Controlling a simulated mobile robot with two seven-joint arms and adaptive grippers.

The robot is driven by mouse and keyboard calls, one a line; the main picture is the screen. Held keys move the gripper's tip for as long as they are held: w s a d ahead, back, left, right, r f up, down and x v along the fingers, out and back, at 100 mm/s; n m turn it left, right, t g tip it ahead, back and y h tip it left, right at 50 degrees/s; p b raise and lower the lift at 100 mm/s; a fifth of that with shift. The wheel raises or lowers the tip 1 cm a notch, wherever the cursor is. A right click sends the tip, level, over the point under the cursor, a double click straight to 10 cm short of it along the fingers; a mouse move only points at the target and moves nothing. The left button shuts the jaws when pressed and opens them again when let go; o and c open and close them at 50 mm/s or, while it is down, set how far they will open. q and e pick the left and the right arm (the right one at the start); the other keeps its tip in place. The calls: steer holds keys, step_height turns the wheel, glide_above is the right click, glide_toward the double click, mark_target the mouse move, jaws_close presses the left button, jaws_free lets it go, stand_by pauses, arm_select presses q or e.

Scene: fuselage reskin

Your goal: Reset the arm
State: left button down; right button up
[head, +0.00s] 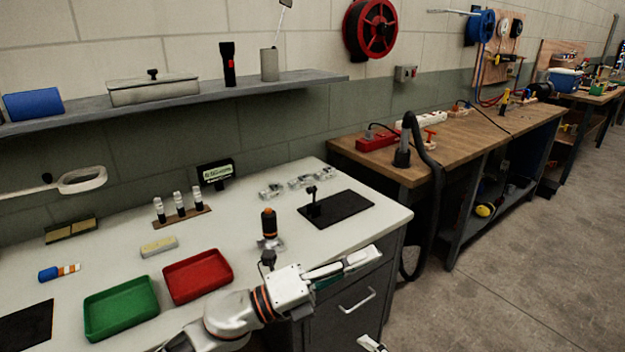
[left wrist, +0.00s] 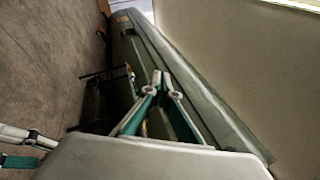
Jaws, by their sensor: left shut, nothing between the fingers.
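My left arm comes in from the bottom of the head view, white with orange rings. Its left gripper (head: 358,259) reaches over the front right edge of the white worktop, above the drawer front. In the left wrist view the left gripper (left wrist: 161,78) has its fingertips together and nothing between them. A small white piece, probably the right gripper (head: 371,344), shows at the bottom edge of the head view. Its fingers cannot be made out. A white and teal part at the lower left of the left wrist view may also belong to it.
The white worktop (head: 345,235) holds a green tray (head: 121,307), a red tray (head: 197,276), an orange-handled tool (head: 269,225) and a black plate (head: 337,210). A shelf (head: 210,95) runs along the wall. A wooden bench (head: 470,135) stands beyond; the floor (head: 530,260) at right is clear.

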arm_select(q)
steer(key=a+f+n+t+y+p, duration=0.2)
steer(key=a+f+n+t+y, duration=0.9)
steer(key=a+f+n, duration=0.9)
steer(key=s+a+f+n+g+y, duration=0.3)
steer(key=s+f+n, duration=0.3)
steer(key=s+f, duration=0.3)
steer(key=s+a+f+n+g+y, duration=0.3)
steer(key=s+a+f+n, duration=0.3)
steer(key=s+f, duration=0.3)
steer(key=shift+s+n+g+y+p, duration=0.35)
steer(key=shift+s+g, duration=0.25)
steer(key=shift+s, duration=0.2)
arm_select(e)
steer(key=s+d+f+n+h, duration=0.2)
steer(key=s+d+f+n, duration=0.1)
steer(key=s+n, duration=0.5)
steer(key=s+d+f+n+g+h, duration=0.1)
steer(key=s+d+f+n+h, duration=0.2)
steer(key=s+n, duration=0.5)
step_height(320, 180, down, 3)
steer(key=shift+s+d+r+n, duration=0.25)
steer(key=shift+s+d, duration=0.3)
steer(key=shift+s, duration=0.5)
